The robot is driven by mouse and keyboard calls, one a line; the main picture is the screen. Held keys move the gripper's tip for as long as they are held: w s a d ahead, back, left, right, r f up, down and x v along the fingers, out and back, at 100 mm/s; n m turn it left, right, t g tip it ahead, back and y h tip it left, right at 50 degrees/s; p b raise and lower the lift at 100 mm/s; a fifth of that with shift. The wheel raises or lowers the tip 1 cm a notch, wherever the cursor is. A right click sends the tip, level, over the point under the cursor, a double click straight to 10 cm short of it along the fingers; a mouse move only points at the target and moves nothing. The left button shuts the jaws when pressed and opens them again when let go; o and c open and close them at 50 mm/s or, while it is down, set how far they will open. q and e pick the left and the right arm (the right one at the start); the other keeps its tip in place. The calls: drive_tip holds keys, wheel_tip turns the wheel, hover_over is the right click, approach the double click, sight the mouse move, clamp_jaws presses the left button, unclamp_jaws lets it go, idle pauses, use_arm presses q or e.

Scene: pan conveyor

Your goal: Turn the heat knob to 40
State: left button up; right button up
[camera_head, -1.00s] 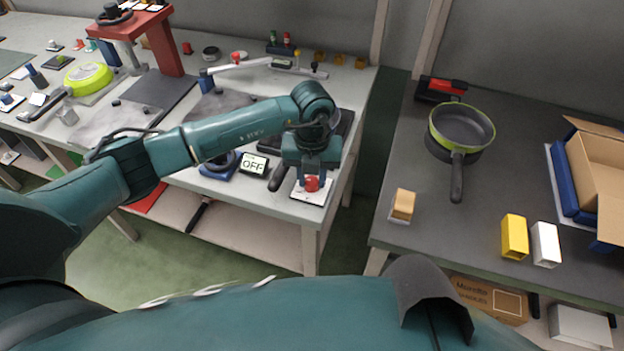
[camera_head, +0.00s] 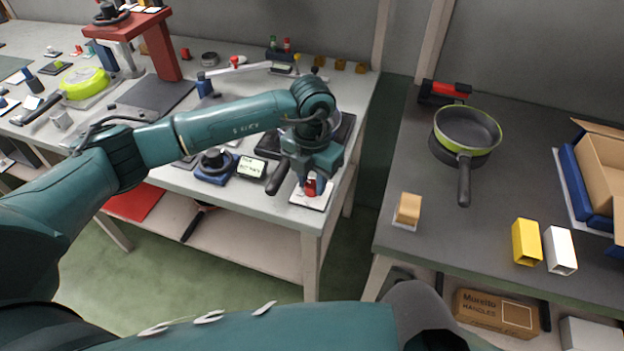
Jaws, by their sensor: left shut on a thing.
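A red knob (camera_head: 311,187) sits on a white plate (camera_head: 311,203) at the front right corner of the left bench. My left gripper (camera_head: 311,179) points down over it and is shut on it; the fingers hide part of the knob. A small display (camera_head: 252,167) to its left is lit with small dark text that I cannot read. Left of the display, a black round knob (camera_head: 213,158) sits on a blue base (camera_head: 215,176). I cannot read any scale marks on either knob. My right gripper is not in view.
A dark pan handle (camera_head: 278,178) sticks out beside the red knob, close to my gripper. A green-rimmed pan (camera_head: 467,128) stands on the right bench (camera_head: 440,235), with yellow (camera_head: 526,243) and white (camera_head: 559,251) blocks near its front edge. A gap separates the benches.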

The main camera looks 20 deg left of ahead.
sight(312, 184)
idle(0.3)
use_arm(q)
drive_tip(key=o, duration=1)
drive_tip(key=shift+c, duration=0.2)
wheel_tip(312, 184, up, 13)
drive_tip(key=b, duration=0.1)
drive_tip(key=shift+r, duration=0.1)
